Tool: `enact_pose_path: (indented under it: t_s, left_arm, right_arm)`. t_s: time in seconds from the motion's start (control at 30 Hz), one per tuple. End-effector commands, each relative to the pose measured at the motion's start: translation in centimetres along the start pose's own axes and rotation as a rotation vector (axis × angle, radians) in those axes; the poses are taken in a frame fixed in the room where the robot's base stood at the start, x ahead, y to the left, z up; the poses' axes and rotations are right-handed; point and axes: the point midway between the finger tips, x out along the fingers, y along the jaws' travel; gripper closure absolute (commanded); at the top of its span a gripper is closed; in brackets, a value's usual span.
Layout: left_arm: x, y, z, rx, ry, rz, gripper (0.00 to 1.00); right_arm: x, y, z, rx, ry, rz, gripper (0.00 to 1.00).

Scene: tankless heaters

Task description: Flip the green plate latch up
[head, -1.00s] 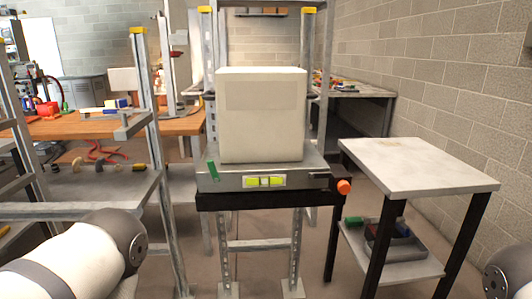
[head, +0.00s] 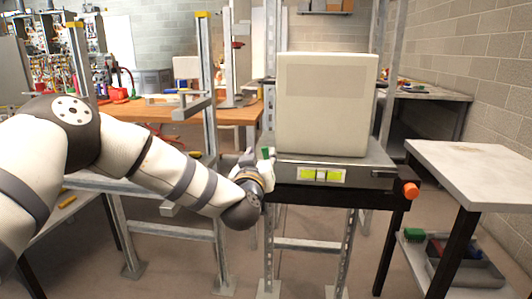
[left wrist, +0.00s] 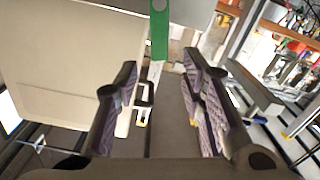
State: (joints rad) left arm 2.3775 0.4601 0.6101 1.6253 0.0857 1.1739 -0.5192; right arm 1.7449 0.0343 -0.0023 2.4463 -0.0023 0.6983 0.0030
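The green plate latch (head: 267,152) is at the left front corner of the grey platform (head: 368,174) in the head view, partly hidden by my left gripper (head: 252,162). It also shows in the left wrist view as a narrow green strip (left wrist: 159,35) at the top centre, with a small hole. In that view my left gripper (left wrist: 160,72) has its two fingers wide apart with nothing held. The latch lies beyond the fingertips, in line with the gap between them; I cannot tell whether they touch. My right gripper is not in view.
A metal post (head: 207,100) stands left. A white-topped side table (head: 475,172) stands right.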

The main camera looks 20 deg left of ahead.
Motion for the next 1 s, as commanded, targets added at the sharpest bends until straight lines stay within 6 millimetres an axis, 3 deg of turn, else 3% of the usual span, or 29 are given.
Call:
enact_pose_path:
  t_s: [0.1, 0.23, 0.6, 0.63, 0.8, 1.0]
  left_arm:
    - [3.0, -0.2, 0.7, 0.002, -0.005, -0.003, 0.63]
    - [5.1, -0.1, 0.7, 0.002, -0.006, 0.000, 0.63]
    - [6.2, 0.1, 0.3, 0.001, -0.005, 0.003, 0.63]
    - [6.2, 0.1, 0.3, 0.001, -0.005, 0.003, 0.66]
    - [6.2, 0.1, 0.3, 0.001, -0.005, 0.003, 1.00]
    - [6.2, 0.3, 0.1, 0.029, -0.004, 0.004, 1.00]
  right_arm:
    - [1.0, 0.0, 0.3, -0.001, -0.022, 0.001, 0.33]
    - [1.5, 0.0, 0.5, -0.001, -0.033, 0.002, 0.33]
    - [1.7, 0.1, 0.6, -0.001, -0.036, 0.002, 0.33]
    - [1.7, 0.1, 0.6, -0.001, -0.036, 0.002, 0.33]
    - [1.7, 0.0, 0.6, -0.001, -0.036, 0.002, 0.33]
    - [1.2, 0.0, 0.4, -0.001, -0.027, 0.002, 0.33]
